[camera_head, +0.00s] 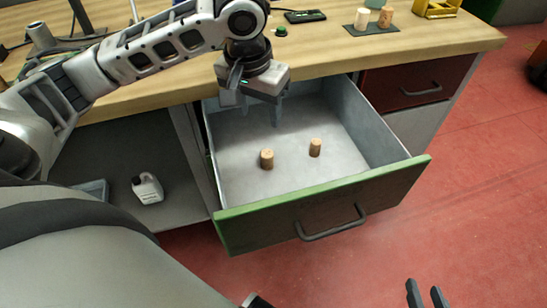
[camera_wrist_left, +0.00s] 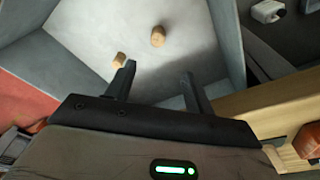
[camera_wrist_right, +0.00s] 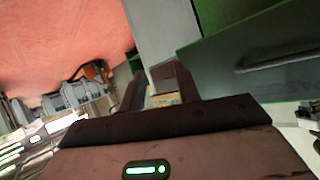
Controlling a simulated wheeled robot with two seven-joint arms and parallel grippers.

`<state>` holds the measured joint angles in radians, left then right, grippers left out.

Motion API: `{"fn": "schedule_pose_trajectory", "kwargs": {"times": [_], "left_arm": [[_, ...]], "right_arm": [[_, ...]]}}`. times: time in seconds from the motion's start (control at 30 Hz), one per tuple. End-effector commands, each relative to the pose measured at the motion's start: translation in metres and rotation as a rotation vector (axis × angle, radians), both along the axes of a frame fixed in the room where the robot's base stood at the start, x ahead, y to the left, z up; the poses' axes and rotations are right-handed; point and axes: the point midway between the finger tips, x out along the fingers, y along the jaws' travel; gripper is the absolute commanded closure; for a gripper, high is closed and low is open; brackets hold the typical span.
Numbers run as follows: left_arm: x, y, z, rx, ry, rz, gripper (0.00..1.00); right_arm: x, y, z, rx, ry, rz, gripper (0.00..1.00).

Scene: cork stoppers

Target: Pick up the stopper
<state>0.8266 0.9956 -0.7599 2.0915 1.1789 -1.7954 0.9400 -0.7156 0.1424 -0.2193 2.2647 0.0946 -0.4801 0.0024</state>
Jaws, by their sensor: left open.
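Two cork stoppers stand upright in the open drawer: a left cork (camera_head: 267,159) and a right cork (camera_head: 315,148). In the left wrist view they show beyond the fingertips, one near the top centre (camera_wrist_left: 158,36) and one by the left finger (camera_wrist_left: 119,60). My left gripper (camera_head: 262,115) is open and empty, pointing down over the back of the drawer, behind both corks and apart from them. My right gripper (camera_head: 427,294) is empty over the floor at the lower right, its fingers apart; its wrist view (camera_wrist_right: 158,80) also shows them spread.
The drawer (camera_head: 375,185) has grey walls and a green front with a dark handle. The wooden worktop (camera_head: 330,55) edge lies behind my left gripper. More stoppers stand on a dark mat (camera_head: 372,28) there. A white jug (camera_head: 147,188) sits on the lower shelf.

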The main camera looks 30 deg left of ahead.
Motion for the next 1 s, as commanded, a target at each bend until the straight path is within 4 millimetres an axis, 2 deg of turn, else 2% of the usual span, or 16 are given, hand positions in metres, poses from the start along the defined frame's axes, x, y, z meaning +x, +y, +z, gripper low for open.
{"fn": "schedule_pose_trajectory", "kwargs": {"times": [0.2,0.4,0.7,1.0], "left_arm": [[0.006,0.000,-0.049,0.000,0.005,0.001,0.47],[0.012,0.001,-0.085,0.001,0.002,0.000,0.47],[0.014,0.000,-0.103,0.001,0.001,0.000,0.47],[0.018,-0.004,-0.145,0.001,0.002,0.000,0.47]], "right_arm": [[0.000,0.000,-0.008,-0.001,-0.013,0.002,0.67],[0.001,0.000,-0.013,-0.002,-0.023,0.002,0.67],[-0.001,0.001,-0.012,-0.002,-0.030,0.008,0.67],[-0.001,0.007,-0.043,0.001,0.025,0.031,0.67]]}}
